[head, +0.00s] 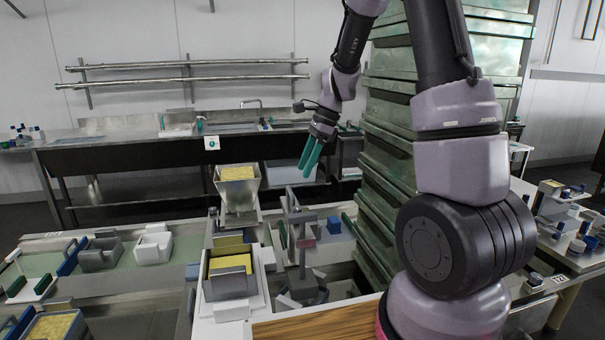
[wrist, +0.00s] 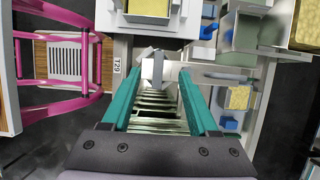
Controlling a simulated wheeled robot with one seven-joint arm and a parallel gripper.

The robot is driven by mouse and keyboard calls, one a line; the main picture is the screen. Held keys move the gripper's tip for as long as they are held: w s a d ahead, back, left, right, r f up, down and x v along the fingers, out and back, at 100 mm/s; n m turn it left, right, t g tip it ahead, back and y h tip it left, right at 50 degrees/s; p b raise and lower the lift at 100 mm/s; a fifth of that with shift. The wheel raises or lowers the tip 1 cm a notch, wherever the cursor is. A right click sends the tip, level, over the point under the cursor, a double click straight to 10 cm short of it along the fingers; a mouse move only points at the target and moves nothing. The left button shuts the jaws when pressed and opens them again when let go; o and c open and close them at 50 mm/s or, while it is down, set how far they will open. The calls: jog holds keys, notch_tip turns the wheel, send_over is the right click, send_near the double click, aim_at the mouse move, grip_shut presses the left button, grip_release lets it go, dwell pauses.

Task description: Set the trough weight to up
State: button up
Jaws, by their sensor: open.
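I cannot tell for sure which part is the trough weight. A grey upright post (head: 293,225) with a short crossbar and a dull red piece stands over the trough right of centre in the head view, and it may be the weight's mount. My gripper (head: 307,168) has teal fingers that point down, above and behind this post in the picture. The fingers are apart and empty. In the wrist view my gripper (wrist: 161,75) is also open, with a pale grey block and bar (wrist: 158,68) showing beyond and between the fingertips. I cannot tell how far below they are.
A steel hopper (head: 238,187) with yellow contents stands left of the post. A grey box with yellow blocks (head: 230,280) sits in front of it. A stack of green trays (head: 395,130) rises close behind my arm. Pink metal legs (wrist: 65,100) show left in the wrist view.

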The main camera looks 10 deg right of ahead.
jog(key=v, duration=0.8)
jog(key=shift+a, duration=0.1)
